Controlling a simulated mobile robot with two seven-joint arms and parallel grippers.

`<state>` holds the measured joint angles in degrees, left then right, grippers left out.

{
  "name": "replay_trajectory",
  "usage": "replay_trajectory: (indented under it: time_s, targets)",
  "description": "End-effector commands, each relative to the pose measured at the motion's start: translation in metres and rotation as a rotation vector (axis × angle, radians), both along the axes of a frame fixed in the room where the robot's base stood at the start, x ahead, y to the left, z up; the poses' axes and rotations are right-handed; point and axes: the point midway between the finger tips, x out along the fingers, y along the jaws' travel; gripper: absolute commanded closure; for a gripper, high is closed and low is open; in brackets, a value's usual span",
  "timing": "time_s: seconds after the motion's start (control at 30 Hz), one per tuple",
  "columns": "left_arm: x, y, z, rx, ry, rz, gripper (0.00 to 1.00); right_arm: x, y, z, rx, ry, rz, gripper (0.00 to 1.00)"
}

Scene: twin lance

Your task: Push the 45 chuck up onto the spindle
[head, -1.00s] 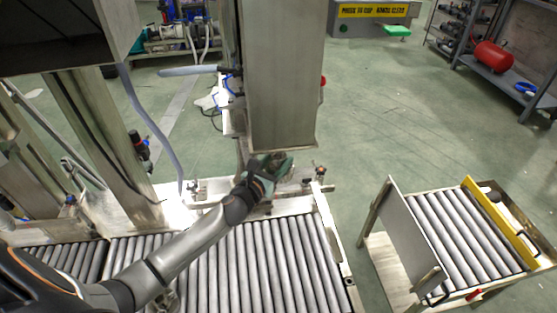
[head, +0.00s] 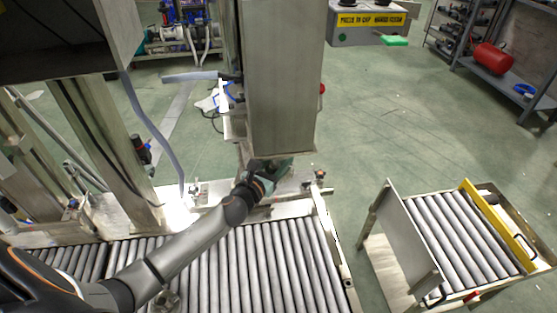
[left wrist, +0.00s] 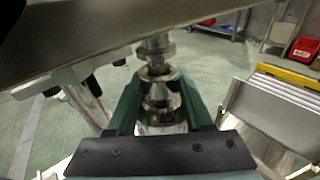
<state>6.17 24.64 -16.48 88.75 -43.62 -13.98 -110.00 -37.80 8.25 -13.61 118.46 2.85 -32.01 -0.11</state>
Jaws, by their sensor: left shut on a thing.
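The 45 chuck (left wrist: 162,112) is a shiny metal piece with a dark "45" marking. It stands upright between the green fingers of my left gripper (left wrist: 160,100), which is shut on it. The spindle (left wrist: 157,52) is a ribbed metal shaft directly above the chuck in the left wrist view. Its lower end meets or nearly meets the chuck's top; I cannot tell how far it is seated. In the head view my left gripper (head: 272,176) is just under the tall metal column (head: 280,90), which hides the spindle. My right gripper is not in view.
A roller conveyor (head: 255,265) runs below my left arm. A roller cart (head: 455,235) with an upright metal plate (head: 402,235) and a yellow bar (head: 497,222) stands at the right. Green floor lies open behind. The column sits close above my gripper.

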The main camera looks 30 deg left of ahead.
Motion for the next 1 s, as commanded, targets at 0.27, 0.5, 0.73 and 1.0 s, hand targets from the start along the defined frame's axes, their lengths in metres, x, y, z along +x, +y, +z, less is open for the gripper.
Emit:
replay_trajectory:
  time_s: [0.27, 0.5, 0.73, 1.0]
  targets:
    - [0.001, 0.0, 0.009, 0.0, -0.006, -0.001, 1.0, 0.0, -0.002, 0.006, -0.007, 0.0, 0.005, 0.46]
    - [0.001, 0.0, 0.014, 0.001, -0.006, -0.001, 1.0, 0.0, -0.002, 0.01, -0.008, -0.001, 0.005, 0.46]
    - [0.001, 0.0, 0.018, 0.001, -0.006, -0.001, 1.0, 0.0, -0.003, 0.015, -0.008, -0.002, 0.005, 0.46]
    - [0.001, 0.0, 0.018, 0.001, -0.004, -0.001, 0.31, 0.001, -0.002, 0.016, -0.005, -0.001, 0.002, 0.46]
